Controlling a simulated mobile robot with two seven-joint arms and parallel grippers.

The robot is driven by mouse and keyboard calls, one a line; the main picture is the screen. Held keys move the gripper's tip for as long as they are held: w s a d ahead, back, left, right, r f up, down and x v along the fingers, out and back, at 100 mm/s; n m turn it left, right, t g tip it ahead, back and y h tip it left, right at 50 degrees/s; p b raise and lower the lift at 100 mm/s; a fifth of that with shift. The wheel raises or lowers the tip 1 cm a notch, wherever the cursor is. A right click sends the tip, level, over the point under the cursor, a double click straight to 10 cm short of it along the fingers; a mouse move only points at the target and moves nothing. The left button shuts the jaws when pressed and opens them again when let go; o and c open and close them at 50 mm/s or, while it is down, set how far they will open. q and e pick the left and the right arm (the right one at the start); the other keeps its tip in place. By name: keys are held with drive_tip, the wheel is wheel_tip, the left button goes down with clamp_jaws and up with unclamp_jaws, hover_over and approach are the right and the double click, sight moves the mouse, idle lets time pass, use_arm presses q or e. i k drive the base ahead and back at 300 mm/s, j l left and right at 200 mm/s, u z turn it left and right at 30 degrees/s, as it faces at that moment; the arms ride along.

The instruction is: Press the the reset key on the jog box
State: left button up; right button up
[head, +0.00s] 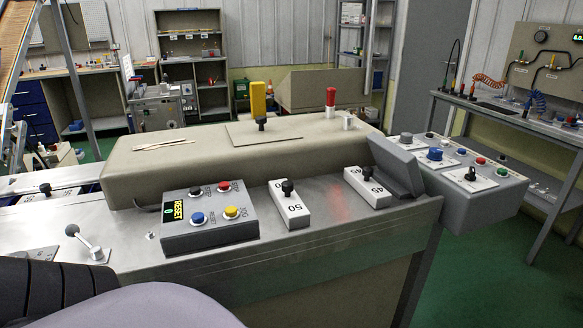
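The jog box (210,239) is a grey box on the left part of the steel machine ledge. Its top carries a black button (195,191), a red button (223,186), a blue button (197,217) and a yellow button (231,212). Neither of my grippers is in view.
Two white dial blocks (290,213) (361,191) stand right of the box. A lever (88,244) stands to its left. A grey control console (479,187) with a tilted screen housing (396,167) is at the right. A beige machine cover (180,163) rises behind. The ledge in front is clear.

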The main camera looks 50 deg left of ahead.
sight(197, 217)
drive_tip(key=u, duration=2.1)
